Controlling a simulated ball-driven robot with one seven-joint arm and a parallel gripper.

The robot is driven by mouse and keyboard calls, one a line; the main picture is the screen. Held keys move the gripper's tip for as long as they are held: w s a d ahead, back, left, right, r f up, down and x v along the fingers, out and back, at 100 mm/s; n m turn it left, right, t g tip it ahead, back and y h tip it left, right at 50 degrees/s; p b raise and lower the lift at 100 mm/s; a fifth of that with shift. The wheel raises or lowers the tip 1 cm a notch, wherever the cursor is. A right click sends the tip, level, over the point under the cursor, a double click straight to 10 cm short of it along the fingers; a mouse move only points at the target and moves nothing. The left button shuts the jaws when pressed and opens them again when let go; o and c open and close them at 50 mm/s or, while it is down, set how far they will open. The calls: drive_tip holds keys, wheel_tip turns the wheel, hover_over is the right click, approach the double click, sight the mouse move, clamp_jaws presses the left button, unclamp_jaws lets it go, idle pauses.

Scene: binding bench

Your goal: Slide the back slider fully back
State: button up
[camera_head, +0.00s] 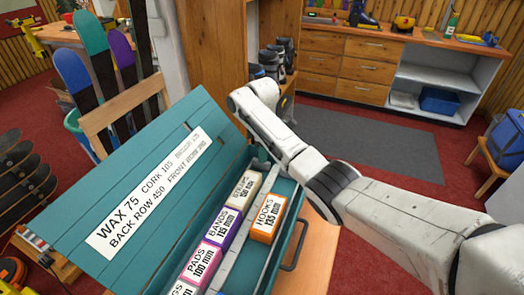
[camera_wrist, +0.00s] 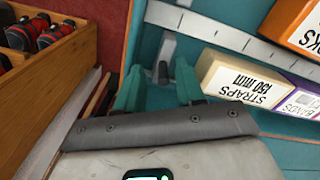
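The teal case (camera_head: 262,268) stands open, its lid lettered with lengths. In the wrist view, a grey slider (camera_wrist: 168,47) with a dark knob lies at the case's end, beyond the STRAPS box (camera_wrist: 238,82). My gripper (camera_wrist: 159,72) has its two teal fingers apart, one on each side of the knob, with gaps showing; I cannot tell whether either touches. The STRAPS box (camera_head: 245,186) ends the back row after BANDS (camera_head: 220,228) and PADS (camera_head: 203,262). In the head view my gripper is hidden behind the lid and my arm.
A pale divider rail (camera_wrist: 220,34) separates the back row from the orange HOOKS box (camera_head: 268,218). In the wrist view, a wooden bin (camera_wrist: 45,75) of red and black items stands left of the case. The case's dark handle (camera_head: 296,247) is at the front.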

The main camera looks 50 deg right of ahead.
wheel_tip(320, 180, up, 11)
drive_tip(key=p, duration=0.1)
idle(0.4)
drive_tip(key=shift+f, duration=0.1)
idle(0.4)
